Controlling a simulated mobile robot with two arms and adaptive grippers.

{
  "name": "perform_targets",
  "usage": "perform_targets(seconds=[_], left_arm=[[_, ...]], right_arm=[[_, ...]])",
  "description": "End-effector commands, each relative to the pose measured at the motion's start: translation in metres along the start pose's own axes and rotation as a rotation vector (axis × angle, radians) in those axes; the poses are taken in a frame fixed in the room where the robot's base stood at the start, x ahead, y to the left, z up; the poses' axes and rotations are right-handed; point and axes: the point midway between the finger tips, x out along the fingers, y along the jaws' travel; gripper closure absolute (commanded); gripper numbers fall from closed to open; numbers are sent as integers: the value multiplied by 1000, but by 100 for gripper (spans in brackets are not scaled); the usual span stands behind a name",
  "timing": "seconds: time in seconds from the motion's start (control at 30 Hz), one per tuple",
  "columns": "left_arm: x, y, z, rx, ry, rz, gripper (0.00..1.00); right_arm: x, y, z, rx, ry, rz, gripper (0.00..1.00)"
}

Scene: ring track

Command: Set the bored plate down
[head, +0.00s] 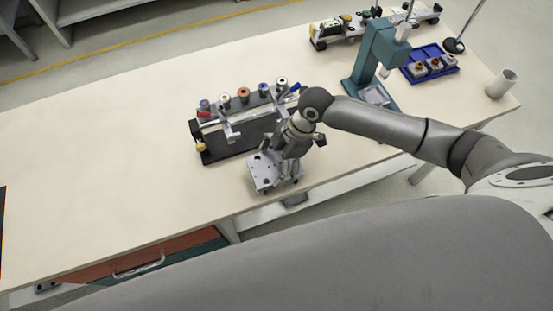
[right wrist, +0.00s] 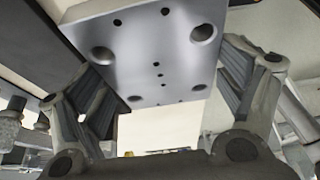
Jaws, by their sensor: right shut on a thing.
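The bored plate (head: 262,178) is a flat grey metal plate near the front edge of the table (head: 95,175). My right gripper (head: 276,160) is above it and shut on it. In the right wrist view the plate (right wrist: 150,52) fills the upper middle, with several large and small holes, between the fingers of my right gripper (right wrist: 165,95). I cannot tell whether the plate touches the table. My left gripper is not in view.
A dark fixture (head: 222,152) with coloured knobs stands just behind the plate. The table's left side is clear.

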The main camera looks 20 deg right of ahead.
Motion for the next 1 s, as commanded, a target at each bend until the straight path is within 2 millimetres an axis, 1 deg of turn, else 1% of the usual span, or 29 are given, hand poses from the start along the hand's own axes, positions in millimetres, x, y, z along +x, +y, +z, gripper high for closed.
perform_targets(seconds=[0.07,0.47,0.5,0.53,0.57,0.87,1.0], left_arm=[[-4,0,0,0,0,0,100],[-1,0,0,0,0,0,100],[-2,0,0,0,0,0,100],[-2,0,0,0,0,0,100],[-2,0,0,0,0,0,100],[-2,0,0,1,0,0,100],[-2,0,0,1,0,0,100]], right_arm=[[2,2,0,-1,4,5,60],[8,2,2,-1,3,6,60],[8,1,3,0,1,3,6],[8,1,3,0,1,3,2],[8,1,3,0,1,3,0],[8,1,3,0,1,3,0],[2,2,2,-1,1,5,0]])
